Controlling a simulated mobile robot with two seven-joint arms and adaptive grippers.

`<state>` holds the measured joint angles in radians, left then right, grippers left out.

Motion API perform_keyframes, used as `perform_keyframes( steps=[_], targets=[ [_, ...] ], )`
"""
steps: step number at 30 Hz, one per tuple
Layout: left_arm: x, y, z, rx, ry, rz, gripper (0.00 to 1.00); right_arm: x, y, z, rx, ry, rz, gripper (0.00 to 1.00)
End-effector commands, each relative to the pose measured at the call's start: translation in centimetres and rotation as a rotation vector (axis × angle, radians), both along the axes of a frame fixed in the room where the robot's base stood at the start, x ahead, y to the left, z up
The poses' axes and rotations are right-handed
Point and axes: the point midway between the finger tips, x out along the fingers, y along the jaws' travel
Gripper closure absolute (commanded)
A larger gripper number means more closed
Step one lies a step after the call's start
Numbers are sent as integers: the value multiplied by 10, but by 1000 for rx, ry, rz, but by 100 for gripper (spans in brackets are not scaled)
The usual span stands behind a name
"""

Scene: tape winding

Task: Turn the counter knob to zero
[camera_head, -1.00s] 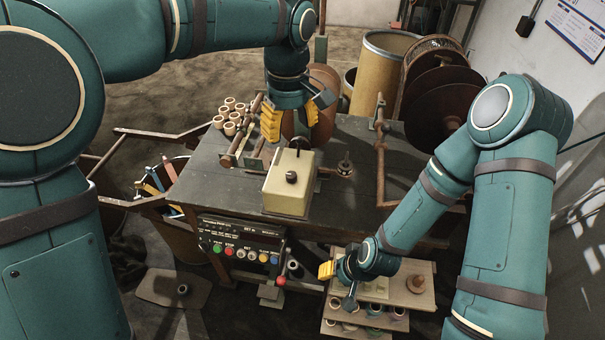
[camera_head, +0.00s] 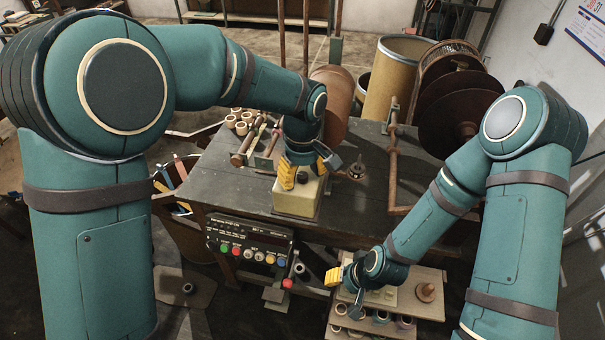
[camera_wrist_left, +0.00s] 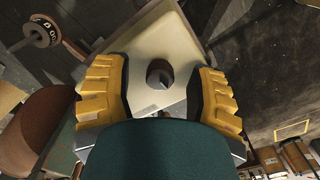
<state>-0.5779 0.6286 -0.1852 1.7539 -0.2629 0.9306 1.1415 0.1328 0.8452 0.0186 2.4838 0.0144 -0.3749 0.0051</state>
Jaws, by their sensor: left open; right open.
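The counter is a cream box (camera_head: 296,203) on the dark workbench, with a dark round knob (camera_head: 302,178) on its top face. In the left wrist view the knob (camera_wrist_left: 159,73) has a pointed ridge and sits on the pale box top (camera_wrist_left: 150,45). My left gripper (camera_head: 307,170) is over the box, pointing down. Its yellow fingers (camera_wrist_left: 160,90) are spread to either side of the knob, with a gap on both sides. My right gripper (camera_head: 346,288) is open and empty over the low wooden shelf, away from the counter.
A panel with coloured buttons (camera_head: 248,243) is on the bench front, with a red-tipped lever (camera_head: 288,283) beside it. Several cardboard rings (camera_head: 240,120) and a rod fixture (camera_head: 250,145) lie left of the box. A small spindle (camera_head: 357,171) stands right of it.

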Motion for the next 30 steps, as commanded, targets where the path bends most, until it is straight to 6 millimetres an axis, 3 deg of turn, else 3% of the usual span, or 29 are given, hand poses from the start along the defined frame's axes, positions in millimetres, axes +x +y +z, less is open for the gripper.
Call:
perform_keyframes(
  steps=[8,11,13,14,30],
  targets=[
    [0,0,-1,0,0,0,43,0,0,0,0,0,0,53],
    [0,0,-1,0,0,0,72,0,0,0,0,0,0,53],
    [0,0,-1,0,0,0,97,0,0,0,0,0,0,53],
    [0,0,-1,0,0,0,100,0,0,0,0,0,0,53],
    [0,1,0,0,-1,-118,100,0,0,3,1,0,0,53]
  ],
)
